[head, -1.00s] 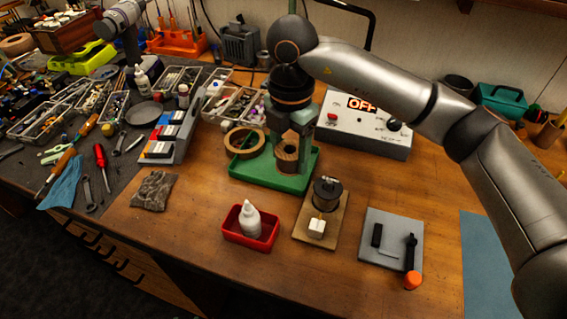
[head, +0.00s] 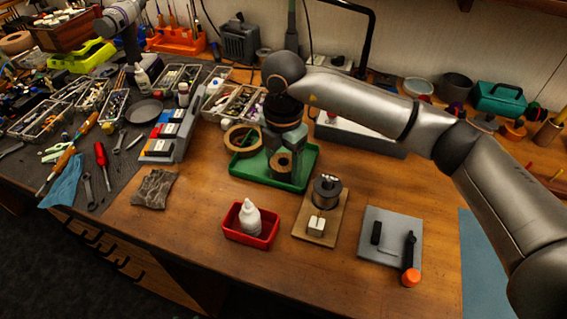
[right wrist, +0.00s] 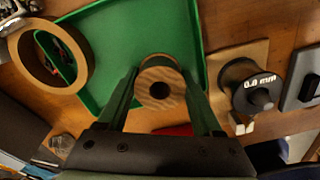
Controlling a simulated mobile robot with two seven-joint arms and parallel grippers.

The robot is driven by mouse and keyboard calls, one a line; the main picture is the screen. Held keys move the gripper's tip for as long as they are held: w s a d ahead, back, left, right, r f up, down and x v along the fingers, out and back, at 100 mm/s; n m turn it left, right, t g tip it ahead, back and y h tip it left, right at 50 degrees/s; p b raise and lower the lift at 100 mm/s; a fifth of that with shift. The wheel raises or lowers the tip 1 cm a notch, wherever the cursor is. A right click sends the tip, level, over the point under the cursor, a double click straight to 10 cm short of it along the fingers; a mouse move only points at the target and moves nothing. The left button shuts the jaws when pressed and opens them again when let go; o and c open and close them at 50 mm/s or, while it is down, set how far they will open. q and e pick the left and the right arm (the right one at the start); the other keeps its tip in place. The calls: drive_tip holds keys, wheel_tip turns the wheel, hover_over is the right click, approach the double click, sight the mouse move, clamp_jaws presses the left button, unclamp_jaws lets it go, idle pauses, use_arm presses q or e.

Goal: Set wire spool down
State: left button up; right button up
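The wire spool (head: 282,164) has a brown, wood-like end with a dark centre hole. My right gripper (head: 286,152) points down over the green tray (head: 243,180). Its fingers are shut on the spool; in the right wrist view the spool (right wrist: 160,72) sits between the fingertips. The spool's underside is hidden, so I cannot tell whether it touches the tray. Part of my left arm shows at the upper left of the head view; its fingers cannot be made out.
A brown ring (head: 243,141) lies at the tray's left. In front stand a red bin (head: 238,236) with a white bottle, a wooden board (head: 309,229) with a black spool, and a grey plate (head: 382,220).

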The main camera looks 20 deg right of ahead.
drive_tip(key=o, duration=0.3)
drive_tip(key=shift+o, duration=0.2)
wheel_tip(320, 180, up, 12)
drive_tip(key=shift+r, duration=0.25)
idle(0.6)
